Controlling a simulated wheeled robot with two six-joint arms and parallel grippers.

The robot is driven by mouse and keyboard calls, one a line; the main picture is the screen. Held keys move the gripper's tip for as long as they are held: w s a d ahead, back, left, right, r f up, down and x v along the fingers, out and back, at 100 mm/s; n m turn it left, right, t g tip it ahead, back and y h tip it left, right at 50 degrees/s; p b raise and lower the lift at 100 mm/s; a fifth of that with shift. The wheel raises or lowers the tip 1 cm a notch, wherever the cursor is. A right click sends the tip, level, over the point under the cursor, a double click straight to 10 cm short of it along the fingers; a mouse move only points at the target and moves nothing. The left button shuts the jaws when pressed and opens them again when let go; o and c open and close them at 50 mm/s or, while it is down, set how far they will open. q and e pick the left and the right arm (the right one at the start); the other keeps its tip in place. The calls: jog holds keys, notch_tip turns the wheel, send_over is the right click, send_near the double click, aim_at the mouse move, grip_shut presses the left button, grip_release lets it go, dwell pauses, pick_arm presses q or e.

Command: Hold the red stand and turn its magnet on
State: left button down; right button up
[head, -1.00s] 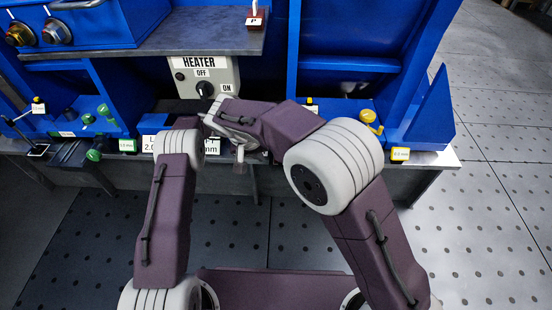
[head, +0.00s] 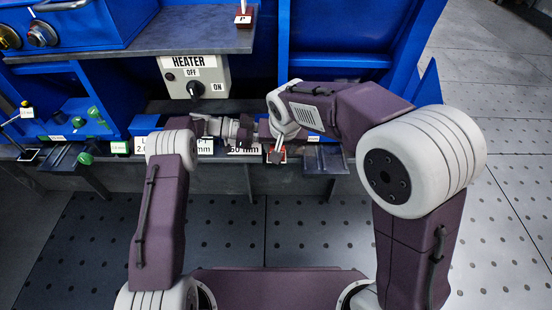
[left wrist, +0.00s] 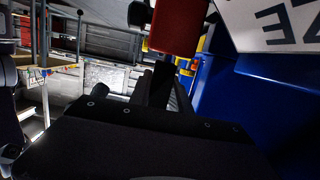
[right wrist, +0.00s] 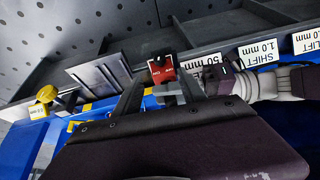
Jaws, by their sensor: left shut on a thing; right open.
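The red stand (right wrist: 164,72) shows in the right wrist view, with small white markings on its face. In the head view only a bit of its red (head: 282,153) shows beneath my right gripper. My left gripper (left wrist: 165,75) is shut on the red stand, whose red body (left wrist: 178,28) fills the top middle of the left wrist view. My right gripper (right wrist: 160,88) is open, its two fingers apart, with the red stand showing between and beyond the tips. I cannot tell whether it touches the stand. The magnet's switch position is not readable.
The heater box (head: 196,76) with its OFF/ON knob stands behind the arms. A grey shelf (head: 180,35) overhangs it. White label plates (right wrist: 259,53) line the bench edge.

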jog(key=x, duration=1.2)
jog(key=shift+f, duration=0.1)
